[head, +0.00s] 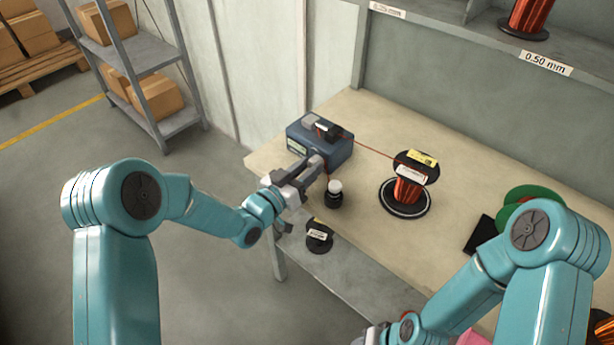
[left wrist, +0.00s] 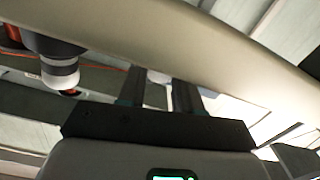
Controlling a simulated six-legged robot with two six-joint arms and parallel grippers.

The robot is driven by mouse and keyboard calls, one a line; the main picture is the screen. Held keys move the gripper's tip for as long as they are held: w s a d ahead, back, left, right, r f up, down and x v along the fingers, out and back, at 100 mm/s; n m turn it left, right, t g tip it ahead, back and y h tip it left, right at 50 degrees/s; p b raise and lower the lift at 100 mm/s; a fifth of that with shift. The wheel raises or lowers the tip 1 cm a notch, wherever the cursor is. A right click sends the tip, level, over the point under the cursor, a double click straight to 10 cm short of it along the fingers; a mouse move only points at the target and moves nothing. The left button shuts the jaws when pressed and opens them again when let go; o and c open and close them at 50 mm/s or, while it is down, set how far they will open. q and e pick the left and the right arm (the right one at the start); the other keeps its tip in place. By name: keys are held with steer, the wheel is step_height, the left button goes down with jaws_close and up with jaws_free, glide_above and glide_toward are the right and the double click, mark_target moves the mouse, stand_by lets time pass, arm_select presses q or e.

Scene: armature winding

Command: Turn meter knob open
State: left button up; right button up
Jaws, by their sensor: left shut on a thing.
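The meter (head: 340,152) is a dark blue box with a pale label on its front, at the table's left back end in the head view. A red wire runs from its top. My left gripper (head: 318,163) is against the meter's front and covers part of it. The knob cannot be made out in the head view. In the left wrist view the two dark fingers (left wrist: 160,88) are close together with a small pale piece between them, likely the knob. My right gripper (head: 372,335) shows only as a grey part at the bottom edge; its fingers cannot be seen.
A dark spool (head: 319,237) lies below the table top. The back middle of the table (head: 370,115) is clear.

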arm_select(q)
steer(key=shift+n, duration=0.5)
arm_select(e)
steer(key=shift+f, duration=0.4)
arm_select(q)
steer(key=o, duration=1)
steer(key=b+v, duration=0.1)
steer(key=v, duration=1.5)
steer(key=shift+s+b, duration=0.15)
steer(key=shift+b, duration=0.2)
arm_select(e)
steer(key=shift+f, duration=0.8)
